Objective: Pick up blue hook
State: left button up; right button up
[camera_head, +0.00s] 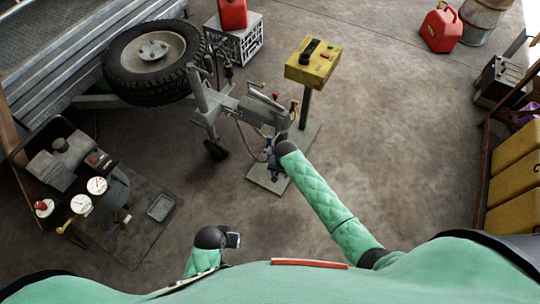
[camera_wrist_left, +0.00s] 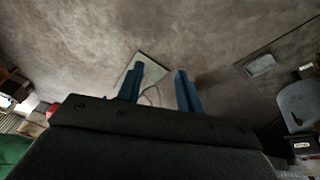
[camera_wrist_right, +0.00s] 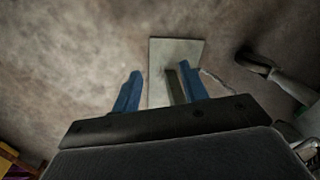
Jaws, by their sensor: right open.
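I cannot make out the blue hook for sure. A small bluish patch shows in the head view by the hanging cable of the trailer hitch (camera_head: 262,108), close to my right gripper (camera_head: 272,162); it may be the hook or my own blue finger. My right gripper is mostly hidden behind its wrist. In the right wrist view its blue fingers (camera_wrist_right: 160,80) are apart and nothing is seen held between them. My left gripper (camera_head: 234,240) is low near my body. In the left wrist view its blue fingers (camera_wrist_left: 160,75) are apart and empty, over the floor.
A yellow box (camera_head: 318,66) stands on a post with a grey base plate (camera_head: 262,181), which also shows in the right wrist view (camera_wrist_right: 188,50). A trailer wheel (camera_head: 118,62) is at upper left. Gauges (camera_head: 88,196) are at left. Yellow bins (camera_head: 515,175) stand at right. Floor right of the post is clear.

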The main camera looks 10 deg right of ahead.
aim_at(270, 141)
jog(key=w+r+m+b, duration=0.1)
jog(key=w+r, duration=0.2)
jog(key=w, duration=0.1)
jog(key=w+a+r+m+b, duration=0.1)
jog(key=w+r+b, duration=0.1)
jog(key=w, duration=0.3)
jog(key=w+a+r+m+h+b, duration=0.1)
jog(key=w+r+b, duration=0.1)
jog(key=w+r, duration=0.3)
jog(key=shift+w+a+g, duration=0.1)
jog(key=shift+a+g, duration=0.1)
jog(key=shift+g, duration=0.1)
jog(key=shift+w+r, duration=0.25)
jog(key=shift+w, duration=0.2)
jog(key=shift+a+f, duration=0.15)
jog(key=shift+f, duration=3.7)
pick_arm(q)
notch_tip(270, 141, up, 12)
jog(key=s+d+h, duration=0.1)
jog(key=d, duration=0.1)
jog(key=shift+s+t, duration=0.3)
jog(key=shift+s, duration=0.1)
pick_arm(e)
jog(key=shift+s, duration=0.1)
grip_shut()
